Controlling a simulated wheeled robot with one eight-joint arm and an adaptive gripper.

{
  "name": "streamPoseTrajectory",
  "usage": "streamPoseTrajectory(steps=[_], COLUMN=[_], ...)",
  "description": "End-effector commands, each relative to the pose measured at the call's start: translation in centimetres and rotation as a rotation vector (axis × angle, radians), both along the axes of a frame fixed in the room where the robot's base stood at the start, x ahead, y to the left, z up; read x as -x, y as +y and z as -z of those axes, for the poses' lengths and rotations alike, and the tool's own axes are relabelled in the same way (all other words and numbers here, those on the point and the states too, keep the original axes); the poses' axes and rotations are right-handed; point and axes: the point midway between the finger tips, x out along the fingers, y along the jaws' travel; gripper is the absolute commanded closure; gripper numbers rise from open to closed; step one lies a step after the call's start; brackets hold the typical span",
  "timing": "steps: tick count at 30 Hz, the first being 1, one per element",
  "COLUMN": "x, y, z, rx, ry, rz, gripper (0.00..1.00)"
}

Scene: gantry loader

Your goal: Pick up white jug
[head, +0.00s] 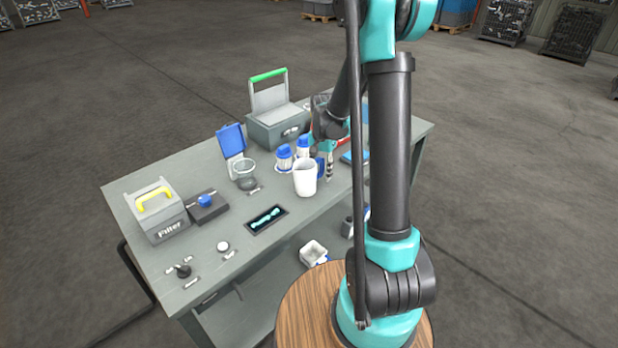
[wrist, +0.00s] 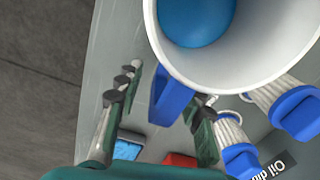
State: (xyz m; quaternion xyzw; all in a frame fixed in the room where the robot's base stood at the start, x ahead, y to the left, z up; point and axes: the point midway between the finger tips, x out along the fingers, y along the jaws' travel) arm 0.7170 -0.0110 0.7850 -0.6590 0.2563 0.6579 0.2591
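The white jug (head: 305,181) stands upright on the grey workbench, with its blue handle (head: 320,168) on the right side. In the wrist view the jug's white rim (wrist: 247,70) is close at the top right, and blue contents show inside. The blue handle (wrist: 171,97) appears between my two dark fingers. My gripper (wrist: 160,92) is open, with visible gaps between the fingers and the handle. In the head view my gripper (head: 329,166) is just right of the jug, partly hidden by my arm. Contact with the handle cannot be seen.
Two blue-capped white bottles (head: 284,157) (head: 303,147) stand close behind the jug. A clear container (head: 244,173) is to its left. A grey box with a green handle (head: 277,124) is behind.

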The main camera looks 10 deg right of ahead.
Motion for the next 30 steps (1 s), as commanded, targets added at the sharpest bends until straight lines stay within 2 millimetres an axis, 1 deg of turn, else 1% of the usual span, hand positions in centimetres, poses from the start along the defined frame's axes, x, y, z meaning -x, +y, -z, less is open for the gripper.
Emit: streamPoseTrajectory(steps=[3, 9, 18, 30], x=[-0.02, 0.01, 0.01, 0.02], y=[0.00, 0.00, -0.01, -0.01], z=[0.53, 0.54, 0.51, 0.50], rx=[0.000, 0.000, 0.000, 0.000], ry=[0.000, 0.000, 0.000, 0.000], rz=[0.000, 0.000, 0.000, 0.000], gripper=[0.63, 0.63, 1.00, 1.00])
